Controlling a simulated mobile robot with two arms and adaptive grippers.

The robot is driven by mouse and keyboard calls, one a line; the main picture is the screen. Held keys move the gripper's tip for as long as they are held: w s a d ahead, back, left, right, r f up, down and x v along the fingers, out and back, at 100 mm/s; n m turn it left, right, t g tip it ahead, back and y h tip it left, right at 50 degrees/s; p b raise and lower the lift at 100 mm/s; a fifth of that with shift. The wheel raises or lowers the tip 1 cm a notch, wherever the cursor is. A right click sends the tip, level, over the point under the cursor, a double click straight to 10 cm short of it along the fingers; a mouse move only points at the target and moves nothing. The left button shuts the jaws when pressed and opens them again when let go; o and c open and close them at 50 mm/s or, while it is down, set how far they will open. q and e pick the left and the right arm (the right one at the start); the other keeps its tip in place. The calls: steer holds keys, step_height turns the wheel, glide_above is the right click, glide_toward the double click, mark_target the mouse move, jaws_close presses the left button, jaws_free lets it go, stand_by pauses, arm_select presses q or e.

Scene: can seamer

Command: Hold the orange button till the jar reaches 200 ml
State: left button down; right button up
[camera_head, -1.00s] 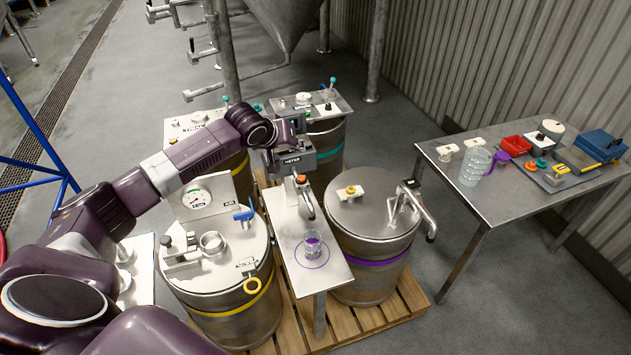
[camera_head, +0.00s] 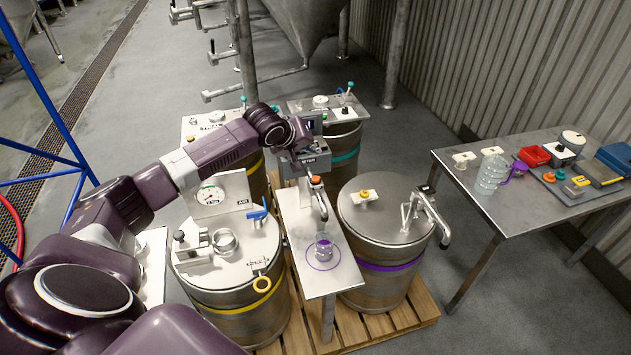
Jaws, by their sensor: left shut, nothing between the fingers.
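The orange button (camera_head: 316,180) is on top of the tap at the far end of the narrow steel table. A small clear jar (camera_head: 323,250) stands upright under the tap, inside a purple ring marked on the table. Some purple shows in the jar, but its level is too small to read. My left gripper (camera_head: 304,166) is shut and empty, close behind the button by the meter box (camera_head: 310,160). I cannot tell whether its tips touch the button. My right gripper is not in view.
A drum with a yellow band (camera_head: 235,309) stands left of the narrow table, and one with a purple band (camera_head: 384,266) stands right.

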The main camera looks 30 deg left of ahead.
arm_select(q)
steer(key=b, duration=0.5)
glide_above(314, 179)
step_height(314, 179, down, 5)
steer(key=shift+f, duration=0.1)
steer(key=shift+f+b, duration=0.3)
steer(key=shift+f, duration=0.9)
steer(key=shift+s, duration=0.1)
steer(key=shift+f, duration=0.4)
steer(key=shift+f, duration=0.5)
stand_by(4.9)
